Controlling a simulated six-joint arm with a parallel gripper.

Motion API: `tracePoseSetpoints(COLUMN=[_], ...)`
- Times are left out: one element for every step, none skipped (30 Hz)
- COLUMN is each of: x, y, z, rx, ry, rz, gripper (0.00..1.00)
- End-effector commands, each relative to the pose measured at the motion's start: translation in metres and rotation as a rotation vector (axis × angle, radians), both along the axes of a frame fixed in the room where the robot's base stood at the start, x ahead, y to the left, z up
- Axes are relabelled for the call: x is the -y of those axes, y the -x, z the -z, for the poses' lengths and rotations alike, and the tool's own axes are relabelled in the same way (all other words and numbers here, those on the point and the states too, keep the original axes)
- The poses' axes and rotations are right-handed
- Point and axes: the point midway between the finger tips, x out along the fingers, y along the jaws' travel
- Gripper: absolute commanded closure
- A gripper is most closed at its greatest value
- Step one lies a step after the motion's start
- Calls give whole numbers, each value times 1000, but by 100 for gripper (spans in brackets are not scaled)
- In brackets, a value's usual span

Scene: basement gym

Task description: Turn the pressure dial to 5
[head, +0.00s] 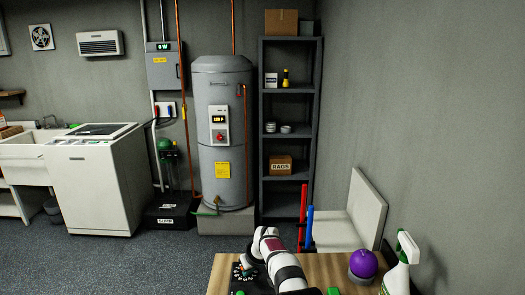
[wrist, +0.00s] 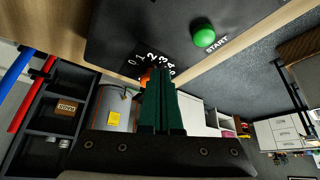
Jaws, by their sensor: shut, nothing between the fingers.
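The pressure dial (head: 243,271) is on a dark panel at the left front of the wooden table in the head view. In the wrist view its number marks (wrist: 151,61) run from 0 upward on the dark panel (wrist: 120,25). A small orange part (wrist: 145,79) shows just left of my fingertips; the fingers hide most of the dial. I cannot tell where it points. My gripper (wrist: 163,72) has green fingers, shut together and empty, over the dial area. I cannot tell if they touch it. A green START button (wrist: 204,37) sits on the panel.
On the wooden table (head: 330,268), a purple ball (head: 363,262) and a white spray bottle (head: 404,262) stand at the right. A red pole (head: 303,215) and a blue pole (head: 310,228) rise behind the table. A water heater (head: 222,125) and a shelf (head: 290,100) stand farther back.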

Motion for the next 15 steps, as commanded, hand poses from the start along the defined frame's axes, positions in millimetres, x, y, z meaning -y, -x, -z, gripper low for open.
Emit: tracePoseSetpoints(x=[0,0,0,0,0,0,0,0,0,0,0,0,0,0,0], y=[-1,-1,-1,-1,-1,-1,-1,-1,0,0,0,0,0,0,0], z=[-10,-15,-22,-27,-32,-38,-42,-45,-48,-50,-51,-51,-52,-51,-51], rx=[4,4,5,4,5,4,3,3,2,2,2,2,1,1,1], ry=[-1,-1,0,-1,-1,-1,-1,0,0,0,0,0,0,0,0], rz=[0,0,0,0,0,0,0,0,0,0,0,0,0,0,0], gripper=[100,100,100,100,100,100,100,100,100,100,100,100,100,100,100])
